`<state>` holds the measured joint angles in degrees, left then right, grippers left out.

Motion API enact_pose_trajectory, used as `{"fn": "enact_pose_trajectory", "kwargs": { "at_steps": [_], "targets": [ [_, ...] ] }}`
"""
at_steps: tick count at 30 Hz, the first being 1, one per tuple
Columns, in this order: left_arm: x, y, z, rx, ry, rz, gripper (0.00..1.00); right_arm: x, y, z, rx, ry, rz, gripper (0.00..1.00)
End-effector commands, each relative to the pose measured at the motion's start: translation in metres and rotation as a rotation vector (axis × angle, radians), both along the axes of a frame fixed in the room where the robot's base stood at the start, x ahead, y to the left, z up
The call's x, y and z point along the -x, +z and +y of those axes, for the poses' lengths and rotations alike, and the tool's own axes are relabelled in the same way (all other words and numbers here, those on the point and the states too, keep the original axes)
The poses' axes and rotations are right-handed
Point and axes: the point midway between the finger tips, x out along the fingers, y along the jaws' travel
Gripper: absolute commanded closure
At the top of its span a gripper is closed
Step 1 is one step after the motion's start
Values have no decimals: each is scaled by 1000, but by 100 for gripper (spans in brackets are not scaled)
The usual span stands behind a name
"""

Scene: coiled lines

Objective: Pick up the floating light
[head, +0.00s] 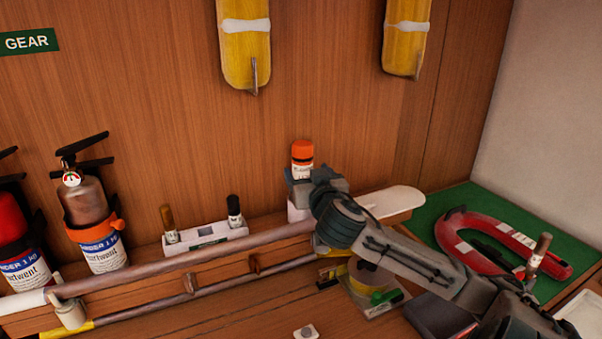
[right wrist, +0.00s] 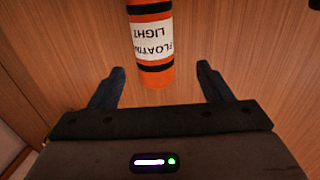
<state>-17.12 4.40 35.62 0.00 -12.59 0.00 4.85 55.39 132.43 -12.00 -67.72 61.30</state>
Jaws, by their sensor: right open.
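The floating light (head: 302,152) is an orange cylinder with dark bands and a white label. It stands upright near the back wall, and its lower part is hidden behind my right gripper (head: 308,180). In the right wrist view the floating light (right wrist: 150,45) shows its label text upside down. There my right gripper (right wrist: 160,88) is open, with one dark finger on each side of the light and visible gaps between. My left gripper is not in view.
A horizontal rail (head: 190,257) runs along the shelf front. A white holder (head: 207,238) with two small upright items stands to the left, beyond it fire extinguishers (head: 95,220). A red horseshoe-shaped ring (head: 455,235) lies on a green mat (head: 487,196) at right. Yellow paddles (head: 245,50) hang above.

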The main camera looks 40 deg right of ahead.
Motion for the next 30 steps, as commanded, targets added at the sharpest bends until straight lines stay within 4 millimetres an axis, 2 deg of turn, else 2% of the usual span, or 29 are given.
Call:
{"fn": "enact_pose_trajectory", "kwargs": {
  "at_steps": [3, 7, 14, 18, 26, 27, 30],
  "targets": [
    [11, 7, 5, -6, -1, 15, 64, -14, 2, -8, -3, -2, -1, 28],
    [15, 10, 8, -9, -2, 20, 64, -22, 1, -12, 1, -1, 0, 28],
    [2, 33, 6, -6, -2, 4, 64, -45, -1, -32, -1, -3, 3, 28],
    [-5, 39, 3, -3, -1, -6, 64, -59, -3, -39, -1, -1, 0, 28],
    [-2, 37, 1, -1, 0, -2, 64, -63, -6, -40, 1, 1, 0, 28],
    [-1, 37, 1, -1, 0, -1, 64, -63, -6, -40, 1, 1, 0, 30],
    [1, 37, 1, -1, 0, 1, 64, -63, -6, -40, 1, 1, 0, 50]
  ]
}}
